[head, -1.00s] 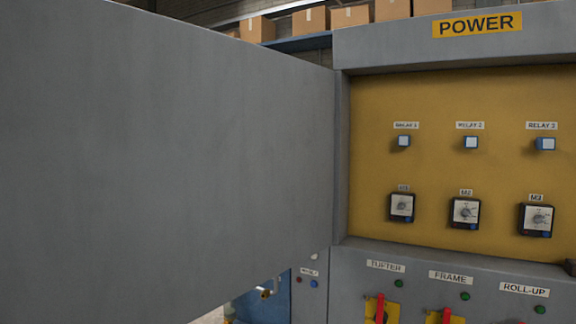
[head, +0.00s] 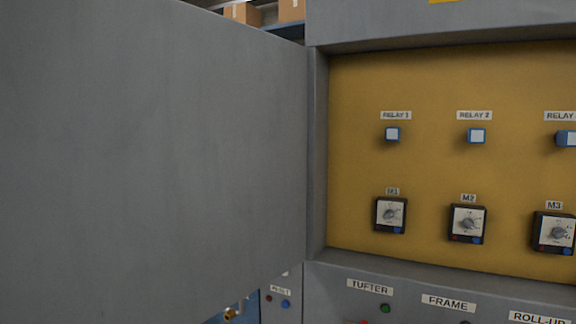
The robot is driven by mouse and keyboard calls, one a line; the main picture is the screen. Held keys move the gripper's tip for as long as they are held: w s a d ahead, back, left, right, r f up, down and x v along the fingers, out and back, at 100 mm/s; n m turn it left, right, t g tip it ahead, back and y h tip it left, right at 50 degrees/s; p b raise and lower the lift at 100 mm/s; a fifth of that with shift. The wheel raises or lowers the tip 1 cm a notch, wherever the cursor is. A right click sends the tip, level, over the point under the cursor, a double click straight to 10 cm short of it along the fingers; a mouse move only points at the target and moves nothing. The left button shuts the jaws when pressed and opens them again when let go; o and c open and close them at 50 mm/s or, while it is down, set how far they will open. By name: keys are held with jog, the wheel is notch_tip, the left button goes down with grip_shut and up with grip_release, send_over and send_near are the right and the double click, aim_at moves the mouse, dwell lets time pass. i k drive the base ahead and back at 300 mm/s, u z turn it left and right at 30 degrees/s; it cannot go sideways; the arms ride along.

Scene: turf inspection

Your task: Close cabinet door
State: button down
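The grey cabinet door (head: 150,150) stands wide open and fills the left half of the head view. Its hinged edge meets the cabinet frame (head: 316,150) near the middle. The open cabinet shows a yellow back panel (head: 430,90) with relays, such as Relay 1 (head: 392,134) and Relay 2 (head: 476,136), and dials marked M1 (head: 390,215), M2 (head: 467,223) and M3 (head: 554,232). The door's outer free edge lies outside the picture. My gripper is not in view.
Below the cabinet, a grey control panel (head: 400,288) carries labels Tufter, Frame and Roll-up, with a green light (head: 385,308). Cardboard boxes (head: 243,14) sit on a shelf behind. Something blue with a brass fitting (head: 231,313) shows under the door.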

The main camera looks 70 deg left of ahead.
aim_at(154, 153)
jog(key=z, duration=0.9)
jog(key=k, duration=3.05)
jog(key=u, duration=1.9)
